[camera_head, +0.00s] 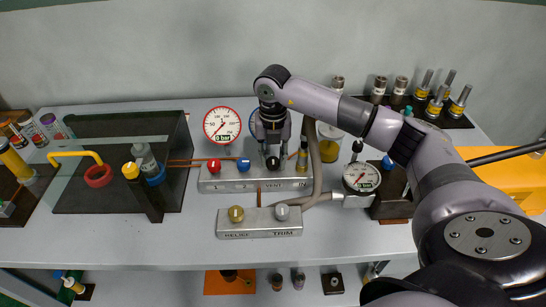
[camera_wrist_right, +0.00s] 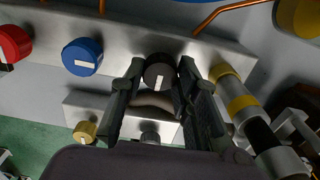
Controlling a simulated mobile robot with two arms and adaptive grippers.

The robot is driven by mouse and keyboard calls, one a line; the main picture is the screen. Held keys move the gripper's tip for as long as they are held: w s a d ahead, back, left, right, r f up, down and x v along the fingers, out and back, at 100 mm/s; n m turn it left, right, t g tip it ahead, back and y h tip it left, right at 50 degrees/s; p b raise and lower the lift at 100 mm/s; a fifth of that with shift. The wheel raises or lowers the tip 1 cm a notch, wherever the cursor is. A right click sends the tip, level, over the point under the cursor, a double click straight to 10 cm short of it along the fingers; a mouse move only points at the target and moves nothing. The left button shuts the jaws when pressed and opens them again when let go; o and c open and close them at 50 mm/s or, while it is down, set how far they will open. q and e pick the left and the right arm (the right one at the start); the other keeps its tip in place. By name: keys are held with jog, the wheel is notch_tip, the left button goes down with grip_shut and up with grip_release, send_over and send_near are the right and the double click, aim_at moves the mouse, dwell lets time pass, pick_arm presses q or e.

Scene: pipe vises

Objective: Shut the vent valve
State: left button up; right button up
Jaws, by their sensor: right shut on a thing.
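The vent valve is a dark grey knob (camera_head: 272,163) on the metal manifold block (camera_head: 228,186), above the word VENT. In the right wrist view the knob (camera_wrist_right: 158,70) shows a short white mark on its face, running nearly up and down the picture. My right gripper (camera_head: 271,148) reaches down over it, and its two fingers (camera_wrist_right: 155,85) are closed on the knob's sides. Red (camera_head: 214,165) and blue (camera_head: 243,164) knobs sit to its left on the same block. The left gripper does not show.
A lower block (camera_head: 258,231) carries the gold RELIEF knob (camera_head: 236,214) and grey TRIM knob (camera_head: 282,211). A yellow-banded fitting (camera_head: 302,160) and a hose (camera_head: 315,165) stand close right of my gripper. A red-rimmed gauge (camera_head: 222,125) stands behind. The grey bench front is clear.

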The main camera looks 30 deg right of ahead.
aim_at(273, 160)
jog(key=shift+r, duration=0.1)
jog(key=o, duration=1.2)
jog(key=shift+c, duration=0.2)
notch_tip(273, 160, up, 12)
dwell(0.4)
